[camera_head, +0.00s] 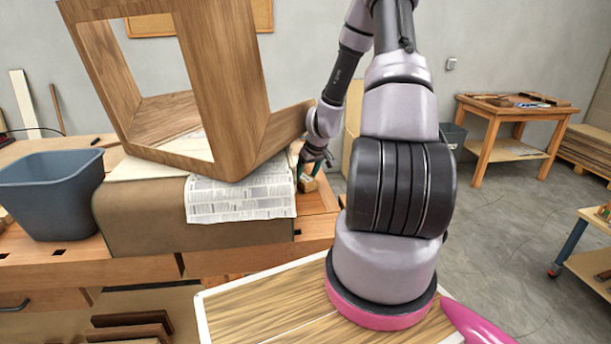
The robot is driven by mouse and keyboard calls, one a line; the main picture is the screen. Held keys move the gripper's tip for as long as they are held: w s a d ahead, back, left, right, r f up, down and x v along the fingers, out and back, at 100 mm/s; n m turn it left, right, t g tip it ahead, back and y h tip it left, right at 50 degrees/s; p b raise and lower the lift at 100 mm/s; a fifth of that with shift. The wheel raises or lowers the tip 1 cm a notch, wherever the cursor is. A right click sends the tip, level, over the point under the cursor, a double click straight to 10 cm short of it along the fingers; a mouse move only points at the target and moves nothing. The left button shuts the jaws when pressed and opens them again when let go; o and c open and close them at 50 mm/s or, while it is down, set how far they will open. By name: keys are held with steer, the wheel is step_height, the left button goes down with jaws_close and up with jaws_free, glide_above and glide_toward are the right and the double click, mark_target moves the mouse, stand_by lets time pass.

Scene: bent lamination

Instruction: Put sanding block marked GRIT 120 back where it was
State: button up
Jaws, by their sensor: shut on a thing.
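My gripper (310,172) is at the far end of my arm, over the right end of the workbench, just right of the printed sheet. It is shut on a small tan block (309,184), which looks like the sanding block. The block is at or just above the bench top; I cannot tell whether it touches. Any GRIT 120 marking is too small to read. Something dark green shows beside the fingers, partly hidden by them.
A large bent wooden frame (232,75) rests tilted on a brown padded block (150,215), with a printed sheet (240,199) draped over its front. A blue-grey bin (50,195) stands at the left. The bench top (315,203) is bare near my gripper.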

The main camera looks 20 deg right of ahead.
steer(key=o, duration=1.4)
steer(key=shift+f, duration=0.1)
steer(key=shift+o, duration=0.2)
steer(key=v, duration=1.2)
